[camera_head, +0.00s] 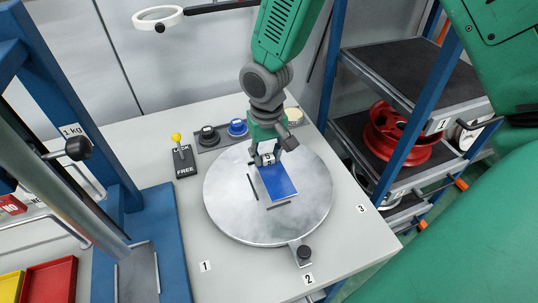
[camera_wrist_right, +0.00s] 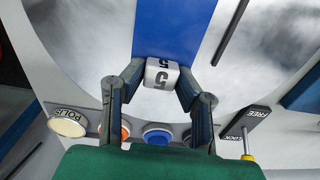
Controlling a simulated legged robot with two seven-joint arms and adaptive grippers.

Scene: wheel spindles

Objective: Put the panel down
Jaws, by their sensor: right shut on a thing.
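The blue panel (camera_head: 280,186) is a flat rectangle with a white block marked 5 (camera_wrist_right: 162,74) at one end. It also shows in the right wrist view (camera_wrist_right: 180,28). My right gripper (camera_head: 267,158) is shut on the white block, with a finger on each side of it in the right wrist view (camera_wrist_right: 160,82). The panel is over the round metal disc (camera_head: 225,215), near its middle. I cannot tell whether it touches the disc. My left gripper is not in view.
Dark strips (camera_head: 252,187) mark the disc beside the panel. A lever box marked FREE (camera_head: 185,161) and a button panel with a blue knob (camera_head: 237,127) stand behind it. A blue frame (camera_head: 165,240) is at left; a shelf with a red wheel (camera_head: 400,135) is at right.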

